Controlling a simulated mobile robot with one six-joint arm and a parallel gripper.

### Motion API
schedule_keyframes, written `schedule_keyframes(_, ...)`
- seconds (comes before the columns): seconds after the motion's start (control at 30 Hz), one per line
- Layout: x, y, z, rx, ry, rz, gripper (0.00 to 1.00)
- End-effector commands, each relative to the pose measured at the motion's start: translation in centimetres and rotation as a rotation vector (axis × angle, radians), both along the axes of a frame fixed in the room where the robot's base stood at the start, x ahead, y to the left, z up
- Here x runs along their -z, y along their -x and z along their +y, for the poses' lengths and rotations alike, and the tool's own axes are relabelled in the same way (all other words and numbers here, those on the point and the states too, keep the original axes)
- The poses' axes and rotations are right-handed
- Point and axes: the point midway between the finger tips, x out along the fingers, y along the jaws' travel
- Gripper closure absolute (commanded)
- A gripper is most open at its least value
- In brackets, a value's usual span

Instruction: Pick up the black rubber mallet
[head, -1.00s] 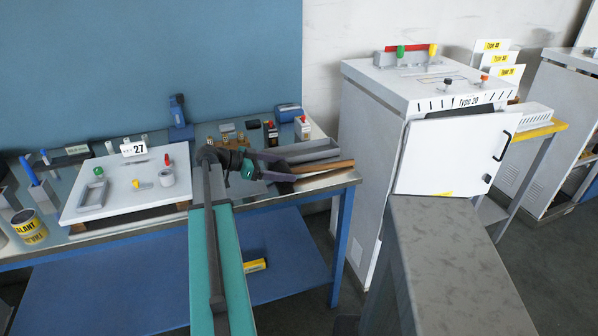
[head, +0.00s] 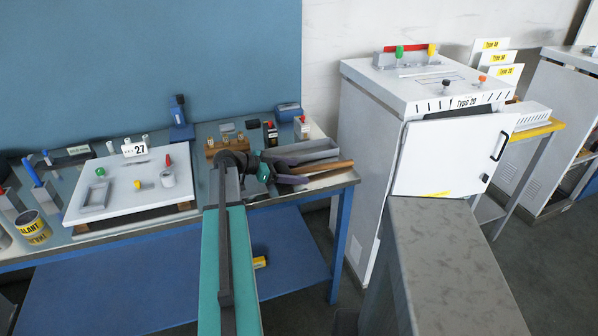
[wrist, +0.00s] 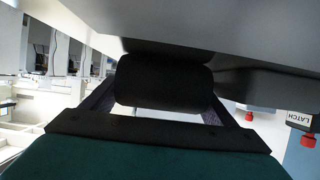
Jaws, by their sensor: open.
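The mallet's brown wooden handle (head: 327,168) lies at the right end of the workbench, pointing right, in the head view. My gripper (head: 286,177) is just left of the handle, low beside a grey tray, and hides the mallet's head there. In the wrist view, a black rounded block (wrist: 165,82), which looks like the mallet's rubber head, sits between the two dark fingers of my gripper (wrist: 160,105). The fingers stand apart on either side of it. I cannot tell whether they touch it.
The grey tray (head: 312,146) lies right behind the gripper. A wooden block with small parts (head: 228,143) and a white panel marked 27 (head: 125,195) stand to the left. A white cabinet (head: 372,150) rises right of the bench. A red button (wrist: 308,141) shows in the wrist view.

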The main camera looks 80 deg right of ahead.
Motion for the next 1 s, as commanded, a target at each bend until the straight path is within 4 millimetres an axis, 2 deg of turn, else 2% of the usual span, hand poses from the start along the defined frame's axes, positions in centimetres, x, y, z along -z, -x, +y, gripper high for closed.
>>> schedule_keyframes(0.37, -0.01, -0.08, 0.03, 0.0, 0.0, 0.0, 0.2)
schedule_keyframes(0.43, -0.01, -0.09, 0.03, -0.001, 0.0, 0.0, 0.27)
schedule_keyframes(0.67, -0.01, -0.11, 0.04, 0.0, 0.0, 0.0, 0.66)
schedule_keyframes(1.0, -0.23, -0.13, 0.01, -0.001, 0.001, 0.002, 0.67)
